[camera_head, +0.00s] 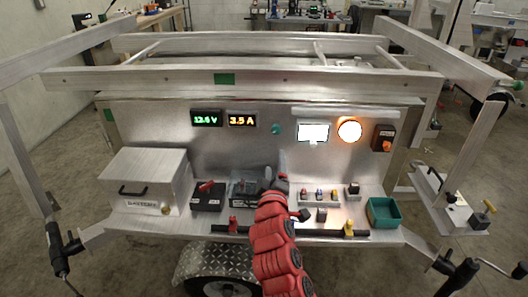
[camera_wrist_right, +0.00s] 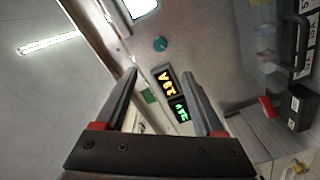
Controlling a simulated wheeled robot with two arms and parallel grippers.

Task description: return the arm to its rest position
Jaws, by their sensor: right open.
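My right arm (camera_head: 275,245), red and segmented, reaches up from the bottom middle in the head view. Its right gripper (camera_head: 272,182) is over the trailer's front shelf, in front of the panel, and looks small and dark there. In the right wrist view the right gripper (camera_wrist_right: 159,75) has its two dark fingers wide apart with nothing between them. Beyond the fingers are the panel's orange display (camera_wrist_right: 167,82) and green display (camera_wrist_right: 180,110). My left gripper is not in view.
The aluminium trailer panel (camera_head: 250,160) carries a lit white screen (camera_head: 313,132) and a round lamp (camera_head: 349,130). On the shelf are a silver box (camera_head: 145,178), a black battery-like block (camera_head: 208,198), small parts and a green bin (camera_head: 384,212). Frame rails stand around; open floor lies in front.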

